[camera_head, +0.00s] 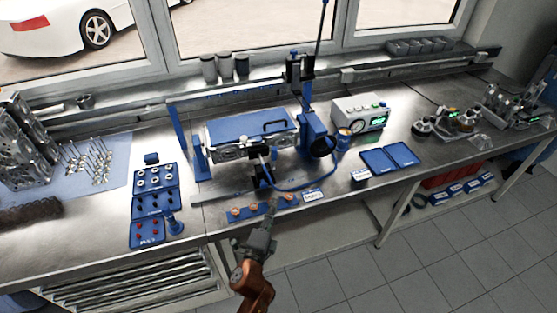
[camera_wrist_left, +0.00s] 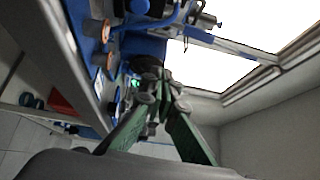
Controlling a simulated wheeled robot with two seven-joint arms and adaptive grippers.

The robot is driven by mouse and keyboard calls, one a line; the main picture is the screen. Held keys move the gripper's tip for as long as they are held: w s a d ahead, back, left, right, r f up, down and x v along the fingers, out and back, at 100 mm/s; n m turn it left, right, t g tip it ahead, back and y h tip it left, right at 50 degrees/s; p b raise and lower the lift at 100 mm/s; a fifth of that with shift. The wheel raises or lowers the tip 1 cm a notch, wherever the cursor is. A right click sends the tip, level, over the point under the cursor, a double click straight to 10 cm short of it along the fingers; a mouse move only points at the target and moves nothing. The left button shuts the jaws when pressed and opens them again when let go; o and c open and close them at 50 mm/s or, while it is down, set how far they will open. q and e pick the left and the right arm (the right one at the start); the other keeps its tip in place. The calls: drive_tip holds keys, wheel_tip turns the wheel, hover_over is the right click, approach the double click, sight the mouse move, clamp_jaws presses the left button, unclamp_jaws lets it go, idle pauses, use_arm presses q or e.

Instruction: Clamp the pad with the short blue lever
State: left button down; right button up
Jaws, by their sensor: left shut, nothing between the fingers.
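A fixture holds a metal engine part (camera_head: 230,152) under a blue plate (camera_head: 250,125) with a black handle. A small black and blue clamp piece (camera_head: 260,178) stands at its front. I cannot make out for certain which part is the short blue lever or the pad. My left gripper (camera_head: 270,216) is shut and empty, at the bench's front edge by a blue strip with copper-coloured discs (camera_head: 238,211), in front of the fixture. In the left wrist view its fingers (camera_wrist_left: 158,88) meet at the tips, with blue fixture parts (camera_wrist_left: 145,46) beyond. My right gripper is not in view.
A blue hose (camera_head: 305,188) curves across the bench to the right of the gripper. A blue parts tray (camera_head: 147,226) lies at left and a gauge box (camera_head: 360,113) stands at right. Two blue trays (camera_head: 390,158) lie right of the fixture. Bare metal bench shows between them.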

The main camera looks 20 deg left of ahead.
use_arm(q)
wheel_tip(320, 180, up, 5)
drive_tip(key=t, duration=0.1)
approach(274, 158)
drive_tip(key=w+d+r, duration=0.1)
drive_tip(key=w+d, duration=0.3)
drive_tip(key=w, duration=0.1)
drive_tip(key=shift+w+a+r+m+p, duration=0.2)
drive_tip(key=shift+w+a+p, duration=0.2)
drive_tip(key=shift+a, duration=0.2)
drive_tip(key=shift+w+a+r+m+p, duration=0.1)
drive_tip(key=shift+w+a+r+p, duration=0.15)
drive_tip(key=shift+w+a, duration=0.3)
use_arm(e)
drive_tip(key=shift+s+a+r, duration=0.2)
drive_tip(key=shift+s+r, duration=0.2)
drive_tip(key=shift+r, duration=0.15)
use_arm(q)
drive_tip(key=shift+s+a, duration=0.1)
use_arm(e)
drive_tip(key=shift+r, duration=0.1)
